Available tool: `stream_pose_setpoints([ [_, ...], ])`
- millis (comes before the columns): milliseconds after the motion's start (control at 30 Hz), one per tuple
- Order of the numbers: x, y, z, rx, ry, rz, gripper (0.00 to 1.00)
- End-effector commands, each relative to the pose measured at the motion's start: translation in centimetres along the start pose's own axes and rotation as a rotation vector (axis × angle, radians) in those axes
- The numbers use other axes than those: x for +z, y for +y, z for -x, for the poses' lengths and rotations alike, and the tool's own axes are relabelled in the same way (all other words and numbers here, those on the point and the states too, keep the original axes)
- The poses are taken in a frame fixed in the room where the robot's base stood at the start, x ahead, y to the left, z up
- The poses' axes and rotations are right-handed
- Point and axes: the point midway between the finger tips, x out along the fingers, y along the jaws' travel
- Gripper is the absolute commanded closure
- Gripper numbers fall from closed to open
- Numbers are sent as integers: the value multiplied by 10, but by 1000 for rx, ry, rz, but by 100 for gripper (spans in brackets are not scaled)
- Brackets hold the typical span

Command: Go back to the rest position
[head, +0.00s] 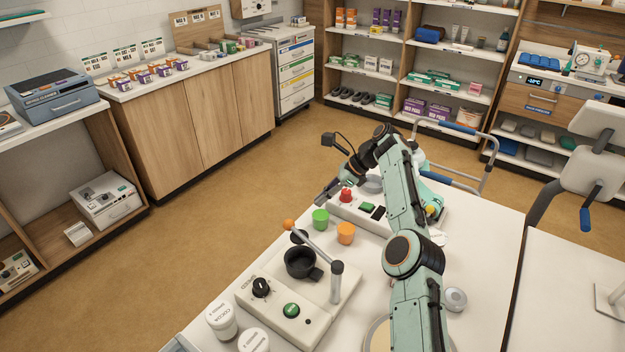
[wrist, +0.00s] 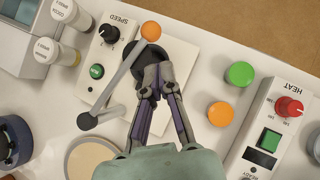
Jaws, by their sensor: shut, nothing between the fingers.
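In the wrist view, my gripper (wrist: 156,75) appears over the panel marked SPEED (wrist: 112,72) and covers part of a black cup (wrist: 132,52). I cannot tell its height above the table. In the head view, the black cup (head: 301,263) stands on the same panel, below a lever with an orange ball (head: 288,225).
White jars (head: 221,320) stand at the near left. A walker frame (head: 485,165) is behind the table.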

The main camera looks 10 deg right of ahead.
Motion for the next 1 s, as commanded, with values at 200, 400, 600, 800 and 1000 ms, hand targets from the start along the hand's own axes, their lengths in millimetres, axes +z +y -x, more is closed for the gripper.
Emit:
stream_pose_setpoints([
  [200, 26, 0, 8, -17, 10, 48, 100],
  [400, 136, 31, 73, -94, 161, 269, 100],
  [600, 204, 119, 107, -73, 415, 498, 100],
  [800, 193, 218, 131, -2, 633, 749, 100],
  [1000, 124, 315, 129, 150, 706, 1004, 100],
])
